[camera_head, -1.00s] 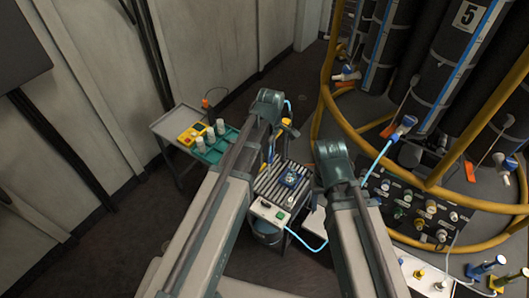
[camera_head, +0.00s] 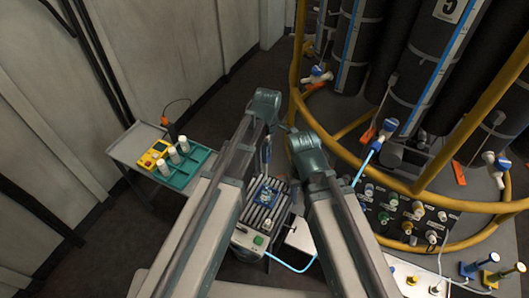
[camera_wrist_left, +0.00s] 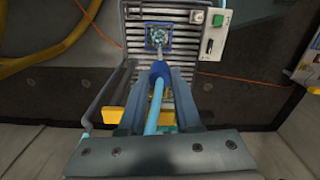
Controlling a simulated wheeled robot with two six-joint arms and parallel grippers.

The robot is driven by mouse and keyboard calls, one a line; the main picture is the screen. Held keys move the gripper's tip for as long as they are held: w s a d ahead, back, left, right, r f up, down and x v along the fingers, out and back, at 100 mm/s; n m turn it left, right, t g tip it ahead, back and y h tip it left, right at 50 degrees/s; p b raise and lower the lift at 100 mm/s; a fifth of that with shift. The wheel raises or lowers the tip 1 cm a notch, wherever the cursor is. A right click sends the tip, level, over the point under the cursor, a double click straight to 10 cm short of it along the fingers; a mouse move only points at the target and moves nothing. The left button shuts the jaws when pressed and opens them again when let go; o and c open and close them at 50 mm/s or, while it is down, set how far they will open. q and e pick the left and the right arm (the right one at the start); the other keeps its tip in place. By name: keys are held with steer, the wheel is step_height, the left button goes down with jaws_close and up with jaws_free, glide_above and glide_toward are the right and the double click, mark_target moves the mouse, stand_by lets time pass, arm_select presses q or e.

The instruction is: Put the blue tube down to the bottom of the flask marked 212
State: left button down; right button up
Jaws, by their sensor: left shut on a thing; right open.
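My left gripper (camera_wrist_left: 160,84) is shut on the blue tube (camera_wrist_left: 159,72); a blue collar shows between its fingers, with a pale blue length running back toward me. In the head view the left gripper (camera_head: 266,150) hangs near the far edge of the ribbed bench. A blue square holder (camera_wrist_left: 173,48) with a small glass flask (camera_wrist_left: 158,35) stands on the bench, beyond the tube's tip in the wrist view. The holder also shows in the head view (camera_head: 266,193). The number 212 is not legible. My right gripper (camera_head: 304,150) is open, largely hidden behind its wrist.
The ribbed bench (camera_wrist_left: 185,77) carries a white switch box with a green button (camera_head: 258,240). At left stands a grey side table with a green tray (camera_head: 180,180) of white-capped bottles. Yellow rails (camera_head: 455,120), dark columns and a connector panel (camera_head: 408,215) fill the right.

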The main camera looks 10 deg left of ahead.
arm_select(q)
steer(key=shift+w+r, duration=0.1)
steer(key=shift+w, duration=0.1)
steer(key=shift+f, duration=0.2)
steer(key=shift+f+b, duration=1.6)
steer(key=shift+b, duration=0.15)
steer(key=shift+f+b, duration=0.4)
steer(key=shift+f+b, duration=0.9)
steer(key=shift+b, duration=0.05)
steer(key=shift+f, duration=0.1)
steer(key=shift+f+b, duration=1.8)
steer(key=shift+b, duration=0.1)
steer(key=shift+f, duration=0.15)
